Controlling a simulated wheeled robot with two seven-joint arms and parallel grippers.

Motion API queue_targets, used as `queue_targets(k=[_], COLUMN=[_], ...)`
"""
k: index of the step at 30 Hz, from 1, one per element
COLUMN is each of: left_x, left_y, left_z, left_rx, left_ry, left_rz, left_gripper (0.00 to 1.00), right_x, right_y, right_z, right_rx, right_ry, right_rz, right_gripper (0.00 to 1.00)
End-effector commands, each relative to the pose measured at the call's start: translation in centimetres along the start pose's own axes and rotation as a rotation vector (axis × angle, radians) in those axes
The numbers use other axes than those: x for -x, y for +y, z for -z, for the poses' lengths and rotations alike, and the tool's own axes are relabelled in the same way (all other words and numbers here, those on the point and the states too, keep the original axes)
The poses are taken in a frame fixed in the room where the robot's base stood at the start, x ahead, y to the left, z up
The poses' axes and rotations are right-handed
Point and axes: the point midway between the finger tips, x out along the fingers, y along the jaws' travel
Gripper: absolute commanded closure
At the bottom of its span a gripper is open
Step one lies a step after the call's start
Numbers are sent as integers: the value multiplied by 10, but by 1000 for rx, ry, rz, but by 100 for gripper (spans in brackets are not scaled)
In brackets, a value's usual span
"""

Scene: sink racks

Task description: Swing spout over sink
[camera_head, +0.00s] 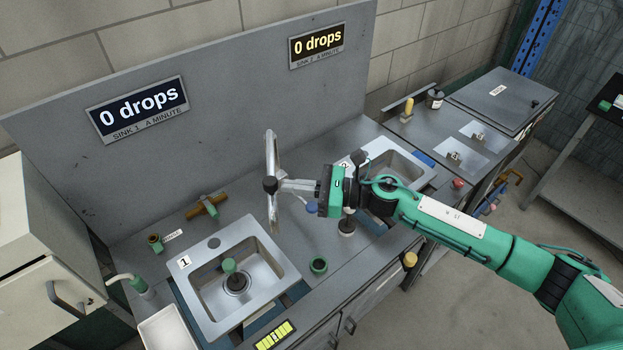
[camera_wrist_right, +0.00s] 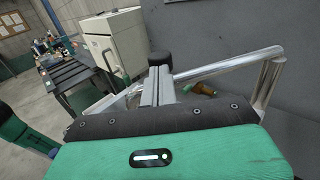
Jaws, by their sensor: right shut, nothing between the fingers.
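The chrome spout (camera_head: 271,150) is between the two sinks, right of sink 1 (camera_head: 195,297) and left of sink 2 (camera_head: 422,172). A dark round knob (camera_head: 269,185) shows on it. My right gripper (camera_head: 284,186) reaches in from the right. Its fingers are shut with nothing between them, and their tips are at the spout's side, by the knob. In the right wrist view the spout (camera_wrist_right: 235,61) passes beyond the fingertips (camera_wrist_right: 154,84); whether they touch is unclear. The spout's base is hard to make out. My left gripper is not in view.
A green-handled plug (camera_head: 230,272) stands in sink 1. A grey back panel (camera_head: 215,75) carries two "0 drops" signs. A white cabinet (camera_head: 45,270) stands at left.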

Motion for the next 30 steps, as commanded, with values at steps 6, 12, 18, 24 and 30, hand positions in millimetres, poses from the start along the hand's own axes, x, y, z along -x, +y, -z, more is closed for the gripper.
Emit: queue_targets(k=[6, 12, 18, 24, 30], left_x=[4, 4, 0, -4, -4], left_y=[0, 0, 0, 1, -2], left_z=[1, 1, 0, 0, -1], left_rx=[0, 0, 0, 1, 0], left_ry=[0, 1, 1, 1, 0], left_rz=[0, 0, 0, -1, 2], left_gripper=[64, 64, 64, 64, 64], right_x=[-6, -6, -22, -59, -73], right_y=[0, 0, 6, 18, 22], right_z=[0, 0, 1, 0, 0], right_rx=[1, 1, 2, 1, 0], right_ry=[0, 0, -2, -2, -1], right_rz=[1, 1, -4, -2, -2], right_gripper=[100, 100, 100, 100, 100])
